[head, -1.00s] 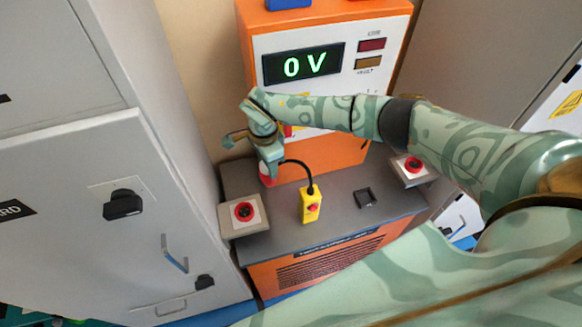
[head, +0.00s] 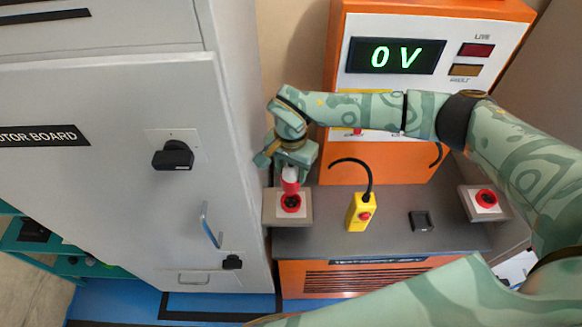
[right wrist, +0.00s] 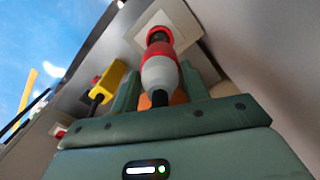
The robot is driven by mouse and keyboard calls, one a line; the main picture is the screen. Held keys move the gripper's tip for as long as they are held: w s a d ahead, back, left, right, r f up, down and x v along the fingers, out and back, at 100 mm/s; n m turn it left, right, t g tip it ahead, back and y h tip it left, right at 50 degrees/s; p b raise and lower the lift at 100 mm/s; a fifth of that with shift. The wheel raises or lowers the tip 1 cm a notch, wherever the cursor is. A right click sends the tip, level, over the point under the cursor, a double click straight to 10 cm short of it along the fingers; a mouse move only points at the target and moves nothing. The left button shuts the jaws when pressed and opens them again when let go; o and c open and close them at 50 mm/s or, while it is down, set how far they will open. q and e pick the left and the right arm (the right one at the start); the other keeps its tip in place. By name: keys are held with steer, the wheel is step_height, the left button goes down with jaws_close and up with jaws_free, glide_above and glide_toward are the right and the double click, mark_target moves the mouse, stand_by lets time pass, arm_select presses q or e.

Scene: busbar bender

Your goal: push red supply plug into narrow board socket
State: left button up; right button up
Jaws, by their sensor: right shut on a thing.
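The red supply plug (head: 290,182) has a red end and a white middle. My right gripper (head: 290,166) is shut on it at the left end of the bench, with the red end pointing down. Just below it is a red-ringed socket with a dark centre (head: 291,203) on a pale box. In the right wrist view the plug (right wrist: 160,68) lies between the fingers, its red end in front of the pale socket plate (right wrist: 182,22). I cannot tell whether plug and socket touch. My left gripper is not in view.
A yellow push-button box (head: 360,213) with a black cable stands right of the socket. Beyond are a small black fitting (head: 421,221) and another red-ringed box (head: 485,199). The orange unit (head: 350,40) reads 0 V. A grey cabinet (head: 100,100) stands close on the left.

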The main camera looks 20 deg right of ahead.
mark_target(291, 189)
step_height(291, 189, down, 5)
steer(key=b, duration=0.3)
steer(key=shift+f, duration=0.1)
steer(key=shift+f+b, duration=0.15)
steer(key=shift+b, duration=0.15)
stand_by(1.3)
steer(key=shift+s+f+b, duration=0.1)
steer(key=shift+f+b, duration=0.95)
steer(key=shift+f, duration=0.65)
steer(key=o, duration=1.2)
steer(key=shift+c, duration=0.2)
steer(key=shift+r, duration=0.15)
step_height(291, 189, up, 16)
steer(key=shift+r, duration=0.1)
